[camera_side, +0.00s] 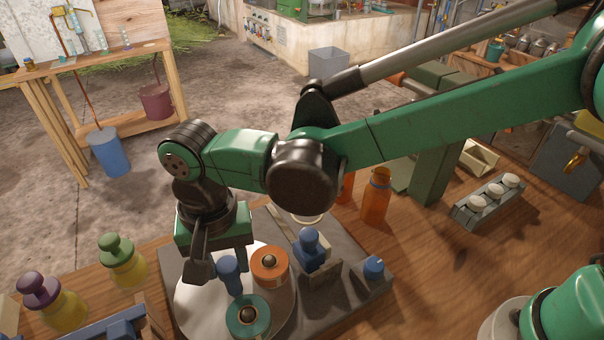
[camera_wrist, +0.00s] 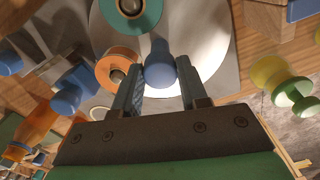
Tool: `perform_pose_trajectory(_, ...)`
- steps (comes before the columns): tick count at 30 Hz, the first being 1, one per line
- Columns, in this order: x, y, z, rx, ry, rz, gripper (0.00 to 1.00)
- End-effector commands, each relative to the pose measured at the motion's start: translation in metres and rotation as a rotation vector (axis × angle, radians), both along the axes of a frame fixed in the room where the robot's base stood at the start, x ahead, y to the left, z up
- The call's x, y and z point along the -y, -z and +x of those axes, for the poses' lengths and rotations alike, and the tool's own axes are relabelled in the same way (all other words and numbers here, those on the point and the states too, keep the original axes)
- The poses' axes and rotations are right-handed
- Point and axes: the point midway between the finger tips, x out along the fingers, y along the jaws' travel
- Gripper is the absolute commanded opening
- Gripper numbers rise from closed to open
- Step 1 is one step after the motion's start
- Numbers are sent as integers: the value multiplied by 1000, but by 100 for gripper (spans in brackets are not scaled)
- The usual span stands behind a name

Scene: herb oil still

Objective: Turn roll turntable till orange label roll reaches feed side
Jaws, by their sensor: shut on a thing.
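The roll turntable is a pale round disc (camera_side: 195,305) on a grey base, also visible in the wrist view (camera_wrist: 212,38). The orange label roll (camera_side: 257,270) lies on it, on the side near the blue-topped post; the wrist view shows it left of the fingers (camera_wrist: 107,74). A teal roll (camera_side: 236,322) lies at the disc's front, and at the top of the wrist view (camera_wrist: 152,18). My gripper (camera_side: 222,266) points down over the disc, shut on an upright blue peg (camera_side: 229,280), which shows between the fingers in the wrist view (camera_wrist: 160,68). My wrist hides the disc's back part.
A blue-topped post (camera_side: 309,243) and a small blue knob (camera_side: 374,267) stand on the grey base (camera_side: 345,300) right of the disc. An orange bottle (camera_side: 376,198) stands behind. Yellow jars with purple (camera_side: 62,308) and green (camera_side: 124,268) stoppers stand at left.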

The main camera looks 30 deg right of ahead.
Motion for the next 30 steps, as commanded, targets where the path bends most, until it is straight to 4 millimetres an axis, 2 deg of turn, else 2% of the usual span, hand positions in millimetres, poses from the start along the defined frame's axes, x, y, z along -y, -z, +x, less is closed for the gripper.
perform_pose_trajectory(2,0,0,0,1,3,0,0)
perform_pose_trajectory(3,0,0,0,1,3,0,44)
perform_pose_trajectory(6,0,0,0,0,2,0,70)
perform_pose_trajectory(16,0,-3,0,0,1,0,70)
perform_pose_trajectory(24,0,-39,0,0,1,0,70)
perform_pose_trajectory(30,0,-55,0,0,2,0,70)
